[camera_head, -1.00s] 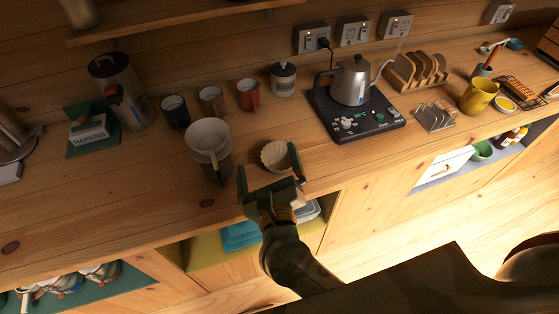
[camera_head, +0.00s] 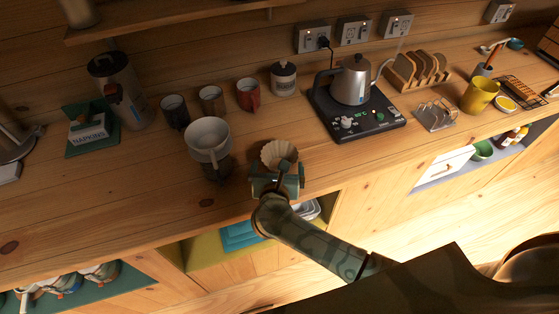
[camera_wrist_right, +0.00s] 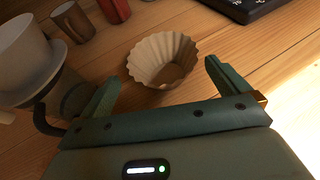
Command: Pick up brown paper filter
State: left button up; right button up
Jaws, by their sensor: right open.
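The brown paper filter (camera_head: 279,152), a fluted cup shape, stands upright on the wooden counter near its front edge. It also shows in the right wrist view (camera_wrist_right: 162,60), mouth upward. My right gripper (camera_head: 277,171) is open and empty, just on the front side of the filter. In the right wrist view its fingers (camera_wrist_right: 161,74) are spread wide, with the filter ahead of and partly between them, apart from both. The gripper hides the filter's lower front in the head view. My left gripper is not in view.
A white dripper on a glass server (camera_head: 209,140) stands close left of the filter. Several mugs (camera_head: 248,95) and a lidded jar (camera_head: 284,78) stand behind. A kettle (camera_head: 352,80) sits on a black scale-like base (camera_head: 372,122) to the right. Bare counter lies between.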

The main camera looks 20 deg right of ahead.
aim_at(279, 159)
jog(key=x, duration=0.4)
jog(key=shift+w+d, duration=0.25)
jog(key=shift+w, duration=0.1)
jog(key=c, duration=0.7)
jog(key=shift+o, duration=0.2)
jog(key=shift+r, duration=0.15)
